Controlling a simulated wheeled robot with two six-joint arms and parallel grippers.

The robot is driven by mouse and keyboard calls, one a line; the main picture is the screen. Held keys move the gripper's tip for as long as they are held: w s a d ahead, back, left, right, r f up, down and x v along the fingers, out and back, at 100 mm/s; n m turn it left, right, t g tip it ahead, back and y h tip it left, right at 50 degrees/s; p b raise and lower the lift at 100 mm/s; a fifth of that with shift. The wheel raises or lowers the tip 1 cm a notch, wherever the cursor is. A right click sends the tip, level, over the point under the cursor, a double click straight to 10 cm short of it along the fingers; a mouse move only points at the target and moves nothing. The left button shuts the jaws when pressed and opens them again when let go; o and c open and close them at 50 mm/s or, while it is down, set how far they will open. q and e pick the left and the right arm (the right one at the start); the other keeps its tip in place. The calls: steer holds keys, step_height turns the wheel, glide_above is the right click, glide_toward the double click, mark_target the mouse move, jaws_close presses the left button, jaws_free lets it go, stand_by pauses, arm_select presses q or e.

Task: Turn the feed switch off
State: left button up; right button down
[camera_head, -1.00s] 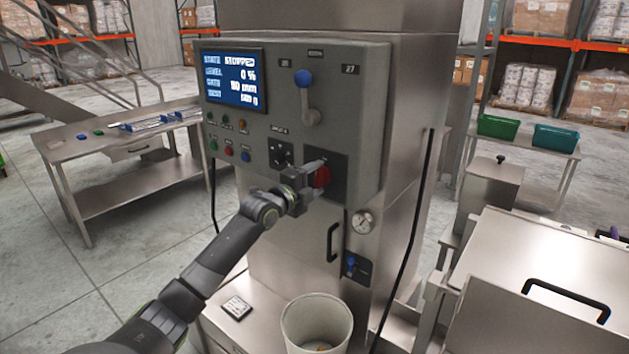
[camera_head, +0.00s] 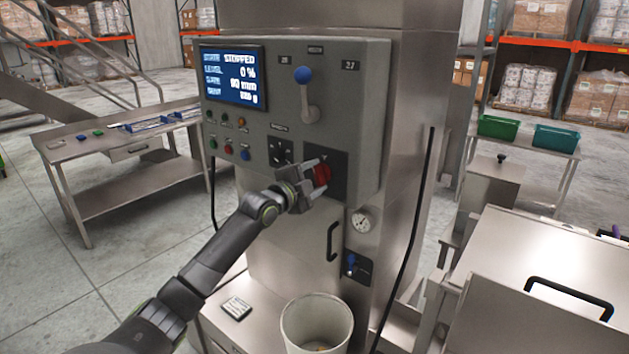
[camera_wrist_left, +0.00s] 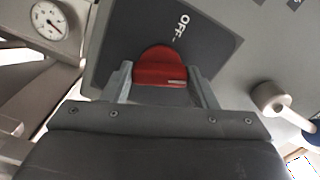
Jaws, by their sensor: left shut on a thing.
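The feed switch is a red rotary knob (camera_head: 321,174) on a dark plate at the lower right of the grey control panel (camera_head: 355,90). In the left wrist view the red knob (camera_wrist_left: 160,68) sits between my fingers, with "OFF" printed on the plate just above it. A small pale mark shows near its lower right edge. My left gripper (camera_head: 314,178) is shut on the knob, one finger on each side; it also shows in the left wrist view (camera_wrist_left: 160,78). My right gripper is in neither view.
A blue-knobbed lever (camera_head: 306,95) stands above the switch. The screen (camera_head: 232,75) reads STOPPED and 0 %. A gauge (camera_head: 363,220) and door handle (camera_head: 332,242) are below. A white bucket (camera_head: 317,325) stands beneath. A steel table (camera_head: 120,150) is at left.

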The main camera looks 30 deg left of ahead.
arm_select(q)
steer(key=n, duration=0.6)
steer(key=shift+n+p, duration=0.3)
steer(key=shift+p, duration=0.1)
steer(key=n+p, duration=0.1)
steer(key=n, duration=0.2)
steer(key=shift+n+p, duration=0.75)
steer(key=shift+n, duration=1.15)
steer(key=shift+f+n, duration=0.1)
steer(key=shift+n, duration=0.2)
steer(key=o, duration=1)
steer(key=shift+s, duration=0.15)
